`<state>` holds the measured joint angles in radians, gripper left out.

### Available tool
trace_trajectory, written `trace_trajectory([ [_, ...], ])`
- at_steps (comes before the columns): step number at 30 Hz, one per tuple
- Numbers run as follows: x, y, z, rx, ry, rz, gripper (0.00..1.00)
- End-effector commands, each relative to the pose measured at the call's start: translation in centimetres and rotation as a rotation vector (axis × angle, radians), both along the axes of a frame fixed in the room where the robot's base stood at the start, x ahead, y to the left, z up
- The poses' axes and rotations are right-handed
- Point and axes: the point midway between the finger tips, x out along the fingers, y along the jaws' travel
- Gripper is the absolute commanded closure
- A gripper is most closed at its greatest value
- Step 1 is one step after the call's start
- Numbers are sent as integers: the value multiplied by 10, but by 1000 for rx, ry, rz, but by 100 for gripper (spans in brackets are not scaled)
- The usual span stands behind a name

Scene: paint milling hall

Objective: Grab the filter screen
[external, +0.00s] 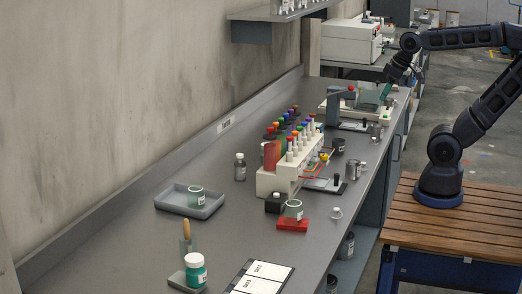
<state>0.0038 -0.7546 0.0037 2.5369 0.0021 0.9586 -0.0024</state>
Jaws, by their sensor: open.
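My gripper (387,84) is at the far end of the long grey bench, pointing down and left from the dark arm. It is open, though its fingers are small and partly lost against the items behind. Just left of and below it is a greenish see-through panel (370,97) by a pale bench device (345,112). I cannot tell whether the gripper touches the panel. No filter screen can be made out for certain at this distance; the panel may be part of the device or a separate piece.
The bench (130,240) runs along the wall. A white rack (283,176) with several colored-top bottles stands mid-bench. A grey tray (190,208), a red block (292,225) and a green jar (196,270) stand nearer. A shelf (270,16) overhangs the back. My arm stands on a wooden-topped table (480,222).

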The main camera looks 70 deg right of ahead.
Motion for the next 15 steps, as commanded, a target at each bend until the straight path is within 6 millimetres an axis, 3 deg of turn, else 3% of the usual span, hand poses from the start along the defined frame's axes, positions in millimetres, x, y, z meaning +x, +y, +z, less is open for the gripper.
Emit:
trace_trajectory([
  [5,1,0,7,0,-3,0,35],
  [11,1,0,52,0,-5,0,35],
  [15,16,2,62,-24,17,51,35],
])
